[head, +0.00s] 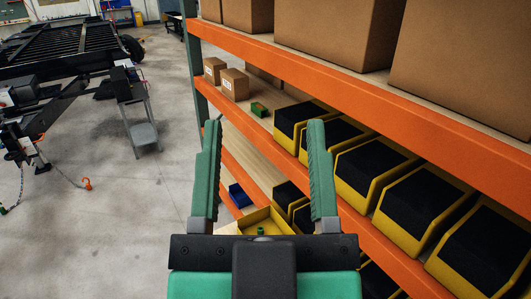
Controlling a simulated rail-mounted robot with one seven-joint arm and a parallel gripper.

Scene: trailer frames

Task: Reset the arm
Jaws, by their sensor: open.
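My gripper (263,128) shows at the bottom middle of the head view. Its two green fingers stand apart and point away from me, with nothing between the tips that they hold. The dark palm and green body are below them. The fingers overlap the view of the shelf rack. I cannot tell how far the fingers are from the shelves. The rest of my arm is not clearly seen.
An orange-edged shelf rack (350,88) fills the right. Large boxes (335,30) are above. A trailer frame (60,50) and stand (145,134) are left; floor (110,220) between is clear.

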